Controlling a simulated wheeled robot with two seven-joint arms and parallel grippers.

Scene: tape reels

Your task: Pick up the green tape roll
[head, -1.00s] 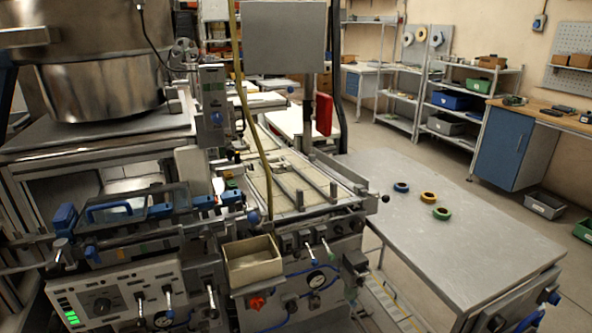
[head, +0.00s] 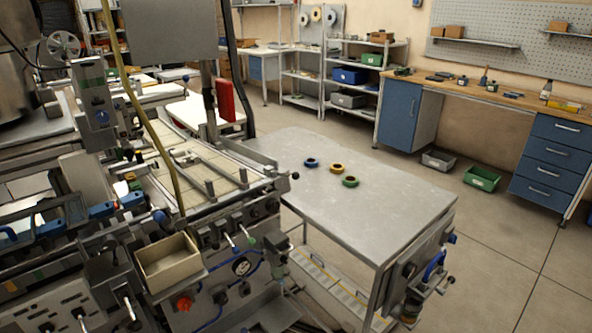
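The green tape roll (head: 350,182) lies flat on the grey metal table (head: 390,212), toward its back left part. A yellow tape roll (head: 336,168) and a blue tape roll (head: 311,163) lie beside it, to its left and a little farther back. The three rolls form a loose slanting row and look apart from each other. Neither of my grippers shows in the head view.
A machine with levers and an open beige box (head: 168,262) stands left of the table. A workbench with blue cabinets (head: 402,112) and a shelf unit (head: 352,75) stand behind. Open floor (head: 510,240) lies right of the table.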

